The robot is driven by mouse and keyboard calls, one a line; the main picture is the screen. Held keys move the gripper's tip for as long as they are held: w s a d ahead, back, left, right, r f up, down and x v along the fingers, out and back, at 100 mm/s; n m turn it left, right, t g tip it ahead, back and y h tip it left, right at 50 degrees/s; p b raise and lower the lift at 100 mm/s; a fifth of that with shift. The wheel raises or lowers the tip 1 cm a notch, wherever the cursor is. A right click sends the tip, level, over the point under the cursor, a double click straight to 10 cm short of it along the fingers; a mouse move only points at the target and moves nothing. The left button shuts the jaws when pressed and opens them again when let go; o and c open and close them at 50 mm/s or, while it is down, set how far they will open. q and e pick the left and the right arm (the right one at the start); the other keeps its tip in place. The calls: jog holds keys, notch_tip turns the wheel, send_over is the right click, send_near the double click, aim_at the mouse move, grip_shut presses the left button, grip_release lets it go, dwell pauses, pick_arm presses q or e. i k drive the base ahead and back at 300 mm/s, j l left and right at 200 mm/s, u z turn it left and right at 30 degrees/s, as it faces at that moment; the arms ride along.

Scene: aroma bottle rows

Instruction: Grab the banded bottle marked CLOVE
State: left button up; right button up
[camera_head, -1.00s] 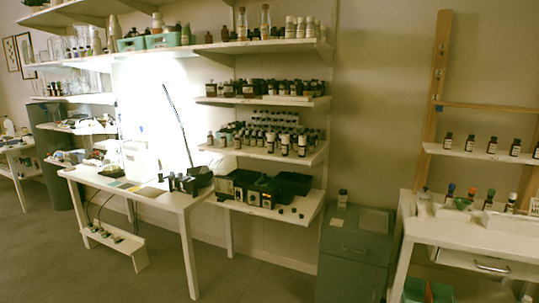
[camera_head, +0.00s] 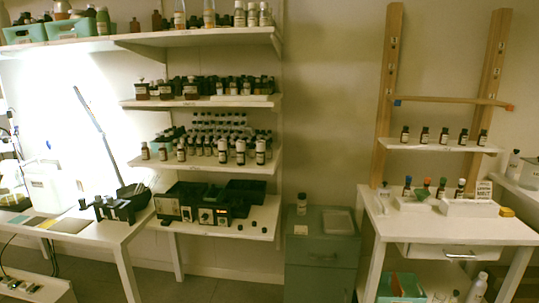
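No bottle can be read as CLOVE; the labels are too small, and no band can be made out for certain. Several dark bottles with pale labels (camera_head: 444,137) stand in a spaced row on the narrow white shelf (camera_head: 415,145) of the wooden rack at right. Many more bottles fill the wall shelves at left, including dark ones (camera_head: 190,89) on the middle shelf and large white-capped ones (camera_head: 240,152) on the lower shelf. Neither gripper is in view.
A grey-green cabinet (camera_head: 321,250) stands between the left shelves and the white table, with one bottle (camera_head: 302,204) on top. Black devices (camera_head: 213,216) sit on the low shelf. A teal bin (camera_head: 402,286) is under the table. Little floor shows at the bottom.

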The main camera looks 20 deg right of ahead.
aim_at(222, 156)
jog(key=i+j+z, duration=0.5)
jog(key=j+z, duration=0.25)
jog(key=i+j+z, duration=0.25)
jog(key=j, duration=0.25)
